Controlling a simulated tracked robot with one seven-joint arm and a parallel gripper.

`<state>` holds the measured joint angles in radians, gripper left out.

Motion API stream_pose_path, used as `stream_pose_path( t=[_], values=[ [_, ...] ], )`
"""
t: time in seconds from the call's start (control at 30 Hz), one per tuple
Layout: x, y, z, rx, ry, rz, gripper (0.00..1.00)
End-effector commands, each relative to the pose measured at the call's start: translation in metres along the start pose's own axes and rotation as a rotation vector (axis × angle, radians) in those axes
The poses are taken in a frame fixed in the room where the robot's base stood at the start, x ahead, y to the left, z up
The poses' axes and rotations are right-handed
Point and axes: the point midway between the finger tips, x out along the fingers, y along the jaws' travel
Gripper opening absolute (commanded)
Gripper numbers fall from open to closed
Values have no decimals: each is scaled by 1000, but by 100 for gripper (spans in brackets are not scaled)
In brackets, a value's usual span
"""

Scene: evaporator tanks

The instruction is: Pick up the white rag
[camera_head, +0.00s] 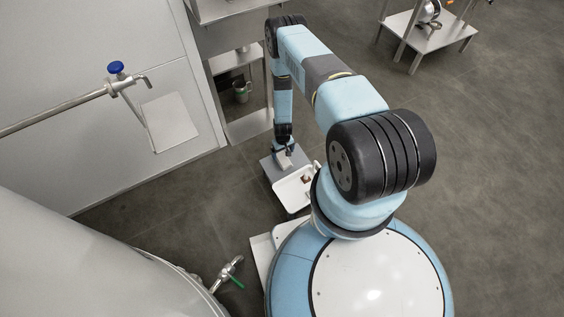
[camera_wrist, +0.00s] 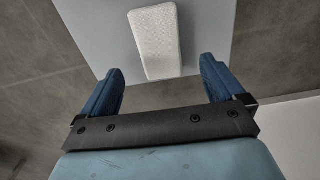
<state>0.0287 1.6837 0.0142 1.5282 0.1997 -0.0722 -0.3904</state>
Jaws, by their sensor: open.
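The white rag (camera_wrist: 157,42) is a folded, textured white block. In the wrist view it lies on a light grey flat surface (camera_wrist: 205,28), at the top centre. My gripper (camera_wrist: 162,80) is open, with its two blue fingers apart. The rag's near end reaches the gap between the fingertips, and no finger visibly touches it. In the head view my gripper (camera_head: 283,150) points down over a small grey stand (camera_head: 267,165). The rag (camera_head: 284,160) shows there only as a small pale patch, partly hidden by the gripper.
A white tray (camera_head: 293,190) with a small brown item sits right beside the grey stand. A shelf unit (camera_head: 248,125) holding a metal cup (camera_head: 241,91) stands behind. A large tank (camera_head: 80,260) with a green-handled valve (camera_head: 230,272) is at lower left.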

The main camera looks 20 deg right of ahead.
Motion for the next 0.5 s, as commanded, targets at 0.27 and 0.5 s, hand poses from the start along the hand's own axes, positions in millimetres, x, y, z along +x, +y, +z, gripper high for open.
stream_pose_path(
  t=[0.27, 0.5],
  values=[
    [15, 0, 2, 1, -1, 0, 96],
    [45, 1, 5, 0, -1, -1, 96]
  ],
)
